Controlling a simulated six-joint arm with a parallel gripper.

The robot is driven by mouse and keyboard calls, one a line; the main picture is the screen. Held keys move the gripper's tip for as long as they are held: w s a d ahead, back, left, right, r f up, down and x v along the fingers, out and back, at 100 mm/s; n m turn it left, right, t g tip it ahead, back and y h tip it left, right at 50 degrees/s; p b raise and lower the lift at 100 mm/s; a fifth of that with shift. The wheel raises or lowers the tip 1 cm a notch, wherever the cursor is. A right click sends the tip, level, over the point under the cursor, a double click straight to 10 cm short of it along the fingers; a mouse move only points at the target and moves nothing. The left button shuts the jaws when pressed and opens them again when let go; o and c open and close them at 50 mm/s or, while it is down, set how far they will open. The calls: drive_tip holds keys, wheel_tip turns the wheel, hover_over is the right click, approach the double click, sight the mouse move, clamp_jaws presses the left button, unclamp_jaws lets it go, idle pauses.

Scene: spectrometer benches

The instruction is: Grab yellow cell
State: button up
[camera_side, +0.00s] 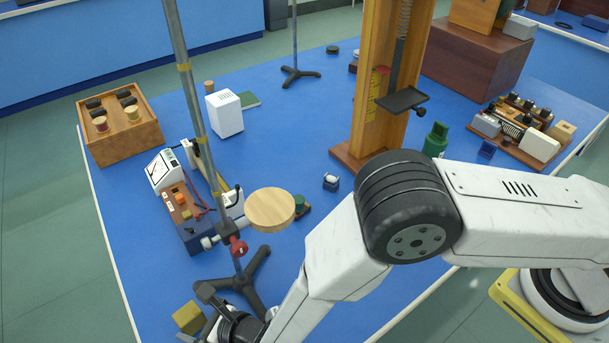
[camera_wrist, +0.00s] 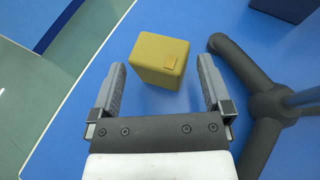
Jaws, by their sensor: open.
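The yellow cell (camera_wrist: 160,60) is a yellow block standing on the blue table, seen in the wrist view just beyond my fingertips and roughly centred between them. It also shows in the side view (camera_side: 188,317) near the table's lower left edge, beside my wrist. My gripper (camera_wrist: 160,80) is open and empty, with one finger on each side of the gap. In the side view my gripper (camera_side: 208,312) is close to the cell on its right, and its fingers are partly hard to make out.
A dark tripod stand base (camera_wrist: 255,95) stands right of the cell, close to my right finger; its pole (camera_side: 195,100) rises in the side view. A wooden disc (camera_side: 270,209) and a meter unit (camera_side: 165,170) are farther back. The table edge lies left of the cell.

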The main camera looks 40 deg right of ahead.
sight(196, 318)
drive_tip(key=shift+x, duration=1.5)
drive_tip(key=c, duration=1.1)
drive_tip(key=shift+r, duration=0.15)
drive_tip(key=shift+r, duration=0.7)
drive_tip(key=shift+s+d+r, duration=1.6)
drive_tip(key=shift+s+r, duration=0.1)
drive_tip(key=shift+r, duration=0.2)
drive_tip(key=shift+s+d+r, duration=1.65)
drive_tip(key=shift+s+r, duration=0.05)
drive_tip(key=shift+r, duration=0.2)
drive_tip(key=shift+s+d+r, duration=1.6)
drive_tip(key=shift+s+r, duration=0.05)
drive_tip(key=shift+r, duration=0.2)
